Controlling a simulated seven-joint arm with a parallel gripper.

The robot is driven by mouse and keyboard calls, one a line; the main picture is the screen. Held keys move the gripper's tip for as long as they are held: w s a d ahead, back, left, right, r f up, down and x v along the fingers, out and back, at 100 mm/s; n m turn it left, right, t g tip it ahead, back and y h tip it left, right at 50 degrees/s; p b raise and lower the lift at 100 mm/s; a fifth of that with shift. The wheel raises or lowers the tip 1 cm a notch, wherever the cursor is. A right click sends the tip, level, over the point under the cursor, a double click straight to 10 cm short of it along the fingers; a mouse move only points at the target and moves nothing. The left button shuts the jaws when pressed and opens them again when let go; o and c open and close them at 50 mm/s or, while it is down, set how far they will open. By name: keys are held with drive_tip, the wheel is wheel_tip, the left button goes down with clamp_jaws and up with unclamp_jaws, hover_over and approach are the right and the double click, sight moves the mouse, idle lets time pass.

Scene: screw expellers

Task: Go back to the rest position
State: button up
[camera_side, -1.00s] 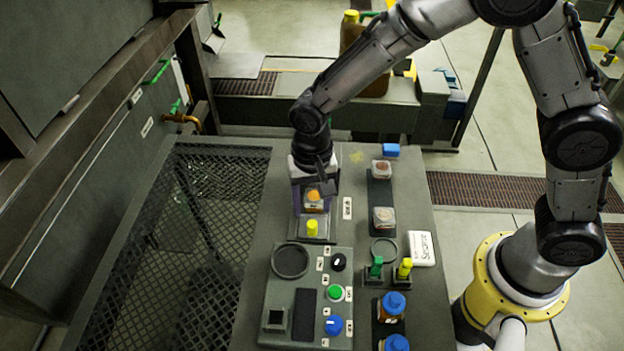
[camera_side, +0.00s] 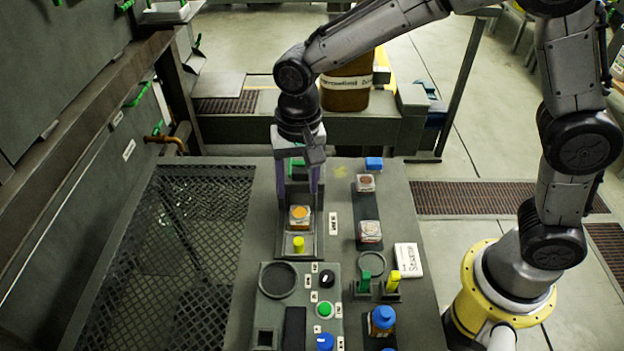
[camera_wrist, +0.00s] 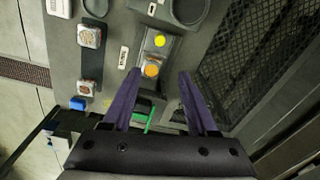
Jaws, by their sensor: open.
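My gripper (camera_side: 300,188) is open and empty above the work table, with its two purple fingers pointing down. In the wrist view the fingers (camera_wrist: 158,76) stand apart with nothing between them. Below and in front of them, a small clear container with orange contents (camera_side: 299,214) sits in a grey tray beside a yellow knob (camera_side: 298,243). The container also shows in the wrist view (camera_wrist: 151,69), just beyond the fingertips. A green part shows behind the fingers in both views and is partly hidden.
Two clear containers (camera_side: 366,183) (camera_side: 369,231) stand on a dark strip to the right. A control panel (camera_side: 275,309) with buttons, green and yellow plugs, a white labelled box (camera_side: 408,259) and blue-capped bottles (camera_side: 383,319) are nearer. Mesh grating (camera_side: 180,240) lies left.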

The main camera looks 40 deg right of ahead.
drive_tip(key=s+d+r+m+t, duration=0.1)
drive_tip(key=s+d+r+t, duration=0.4)
drive_tip(key=d+r, duration=0.75)
drive_tip(key=s+d+n, duration=0.2)
drive_tip(key=s+n, duration=0.1)
drive_tip(key=s, duration=0.4)
drive_tip(key=s+d+f+n, duration=0.1)
drive_tip(key=s+d+n, duration=0.2)
drive_tip(key=s, duration=0.5)
drive_tip(key=shift+s+d+f+n, duration=0.2)
drive_tip(key=shift+s+f+n, duration=0.05)
drive_tip(key=shift+n, duration=0.45)
